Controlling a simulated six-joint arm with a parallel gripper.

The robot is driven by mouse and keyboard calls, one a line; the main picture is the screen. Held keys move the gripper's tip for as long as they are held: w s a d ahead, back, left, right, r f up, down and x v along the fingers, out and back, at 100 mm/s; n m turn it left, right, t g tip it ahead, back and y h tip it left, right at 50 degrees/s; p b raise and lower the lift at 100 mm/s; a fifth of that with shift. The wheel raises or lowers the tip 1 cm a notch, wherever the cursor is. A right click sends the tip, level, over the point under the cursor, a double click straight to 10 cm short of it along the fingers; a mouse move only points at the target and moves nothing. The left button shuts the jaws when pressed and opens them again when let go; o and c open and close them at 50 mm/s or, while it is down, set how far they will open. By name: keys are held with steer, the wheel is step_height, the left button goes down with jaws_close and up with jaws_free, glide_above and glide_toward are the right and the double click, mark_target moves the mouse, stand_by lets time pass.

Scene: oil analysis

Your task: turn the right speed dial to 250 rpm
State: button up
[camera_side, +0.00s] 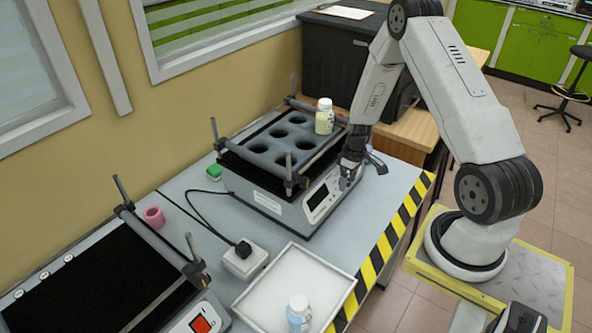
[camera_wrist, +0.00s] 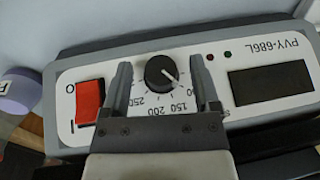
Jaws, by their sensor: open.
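The speed dial (camera_wrist: 162,73) is a black round knob with a white pointer line on the front panel of the right shaker (camera_side: 268,194). Its pointer aims to the lower right in the wrist view, toward a small number partly hidden by a finger. The marks 150, 200 and 250 show below the knob. My gripper (camera_wrist: 162,78) is open, with one finger on each side of the knob and gaps visible between. In the side view, my gripper (camera_side: 362,170) is at the right end of the panel and hides the dial.
A red rocker switch (camera_wrist: 89,101) is left of the dial, and a dark display (camera_wrist: 270,82) is right. A white-capped bottle (camera_side: 325,116) stands in the shaker's rack. A white tray (camera_side: 262,290) with a bottle (camera_side: 299,312) lies in front. Another shaker (camera_side: 95,285) is at left.

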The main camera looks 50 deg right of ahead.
jaws_close()
steer(key=shift+y, duration=0.3)
stand_by(0.6)
steer(key=m+y, duration=0.2)
steer(key=shift+d+t+y, duration=0.25)
steer(key=shift+t+y, duration=0.05)
steer(key=shift+s+f+m+t+y, duration=0.1)
steer(key=shift+m+t+y, duration=0.4)
steer(key=shift+m+y, duration=0.75)
steer(key=shift+n+y, duration=0.35)
steer(key=shift+y, duration=0.1)
jaws_free()
steer(key=shift+d, duration=0.1)
